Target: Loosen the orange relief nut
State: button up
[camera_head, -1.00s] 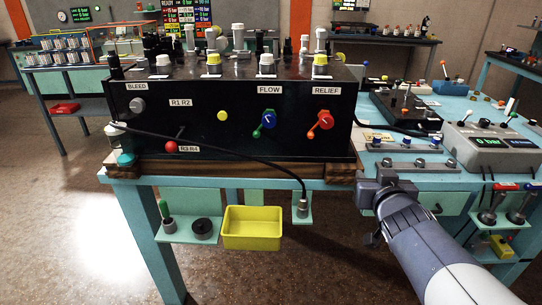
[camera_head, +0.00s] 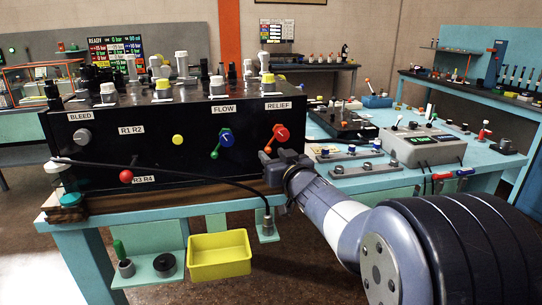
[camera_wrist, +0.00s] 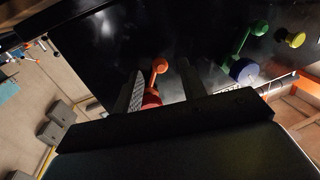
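The relief valve sits under the RELIEF label at the right of the black panel (camera_head: 120,160). It has a red knob (camera_head: 282,131) and an orange nut with a ball-ended lever (camera_head: 268,149) pointing down and left. My gripper (camera_head: 275,160) is close to the panel, just below the red knob in the head view. In the wrist view the two dark fingers stand apart, with the orange lever (camera_wrist: 159,67) and part of the red knob (camera_wrist: 151,99) showing between them. Whether a finger touches either is unclear. The gripper body hides the rest of the knob.
The FLOW valve, with a blue knob (camera_head: 227,139) and green lever (camera_head: 215,154), is left of RELIEF. A black hose (camera_head: 190,180) droops across the panel front. A yellow bin (camera_head: 220,256) hangs below. A grey gauge box (camera_head: 425,147) stands on the bench at right.

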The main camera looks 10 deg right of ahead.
jog(key=shift+w+a, duration=0.2)
jog(key=shift+w, duration=0.7)
grip_shut()
